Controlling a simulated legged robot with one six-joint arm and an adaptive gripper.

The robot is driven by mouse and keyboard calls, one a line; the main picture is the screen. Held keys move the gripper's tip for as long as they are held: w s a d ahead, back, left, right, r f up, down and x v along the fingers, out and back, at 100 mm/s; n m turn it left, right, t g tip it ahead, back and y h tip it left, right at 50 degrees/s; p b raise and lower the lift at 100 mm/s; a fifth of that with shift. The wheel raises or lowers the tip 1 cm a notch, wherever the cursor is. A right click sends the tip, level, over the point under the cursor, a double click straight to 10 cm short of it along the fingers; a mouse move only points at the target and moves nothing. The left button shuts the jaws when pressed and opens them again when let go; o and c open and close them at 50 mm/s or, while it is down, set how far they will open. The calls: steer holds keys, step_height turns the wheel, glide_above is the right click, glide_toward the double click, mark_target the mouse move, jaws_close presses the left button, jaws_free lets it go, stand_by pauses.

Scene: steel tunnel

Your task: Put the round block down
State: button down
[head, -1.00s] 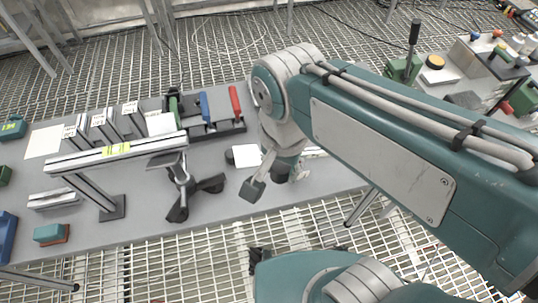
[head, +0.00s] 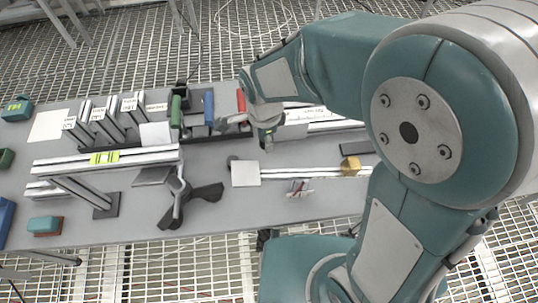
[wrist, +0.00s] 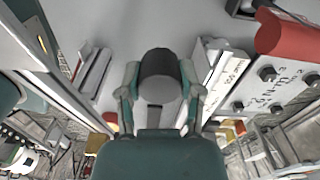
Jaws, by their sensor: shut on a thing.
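The round block (wrist: 160,68) is a dark grey, short cylinder in the wrist view. It sits between the two fingers of my gripper (wrist: 160,88), which is shut on it. In the head view my gripper (head: 250,128) is over the back middle of the grey table (head: 225,215), close to the red handle (head: 241,101). The held block cannot be made out clearly there, and I cannot tell whether it touches the table.
A white square plate (head: 246,173) lies in front of my gripper, with a small dark round piece (head: 232,159) at its corner. Blue (head: 208,107) and green (head: 176,112) handles are beside the red one.

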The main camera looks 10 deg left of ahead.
mark_target(266, 162)
step_height(266, 162, down, 10)
stand_by(0.5)
steer(key=shift+c, duration=1.3)
jaws_free()
steer(key=shift+f, duration=0.1)
step_height(266, 162, up, 12)
steer(key=shift+a+r, duration=0.1)
steer(key=shift+a, duration=0.05)
